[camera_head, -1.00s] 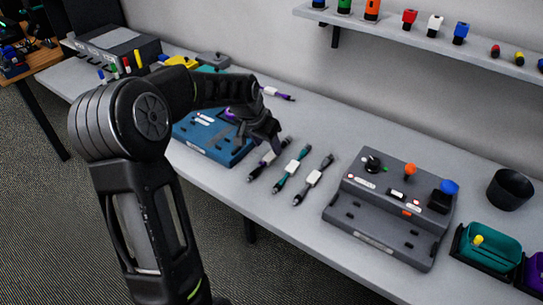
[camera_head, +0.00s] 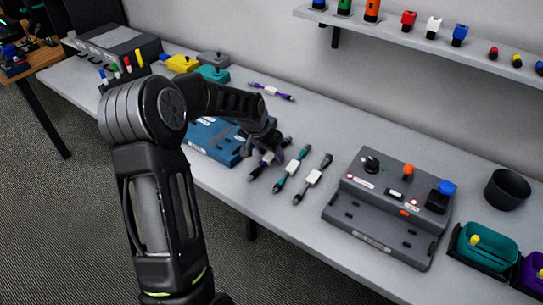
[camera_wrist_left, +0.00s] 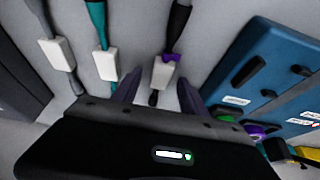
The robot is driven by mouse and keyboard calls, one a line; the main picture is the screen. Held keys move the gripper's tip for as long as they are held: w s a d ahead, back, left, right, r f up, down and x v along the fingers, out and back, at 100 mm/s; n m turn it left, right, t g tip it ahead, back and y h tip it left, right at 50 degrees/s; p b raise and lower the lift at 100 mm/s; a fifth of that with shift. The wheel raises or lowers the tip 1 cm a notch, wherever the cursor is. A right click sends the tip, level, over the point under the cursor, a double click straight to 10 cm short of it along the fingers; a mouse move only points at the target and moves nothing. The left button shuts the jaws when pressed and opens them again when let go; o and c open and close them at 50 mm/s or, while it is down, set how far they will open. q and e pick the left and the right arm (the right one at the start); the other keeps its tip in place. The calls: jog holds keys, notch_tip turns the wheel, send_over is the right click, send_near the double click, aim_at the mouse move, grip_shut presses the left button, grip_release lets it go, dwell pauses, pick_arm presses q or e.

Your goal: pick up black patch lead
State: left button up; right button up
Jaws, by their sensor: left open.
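My right gripper is out of view.
A blue tray (camera_head: 211,140) stands left of the leads. A grey panel (camera_head: 385,215) with knobs stands to their right. A black cup (camera_head: 507,190) and a teal bin (camera_head: 486,248) are farther right. Another purple lead (camera_head: 271,90) lies behind, near the wall.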

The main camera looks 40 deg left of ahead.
pick_arm(q)
jog(key=shift+c, duration=0.5)
grip_shut()
dwell(0.3)
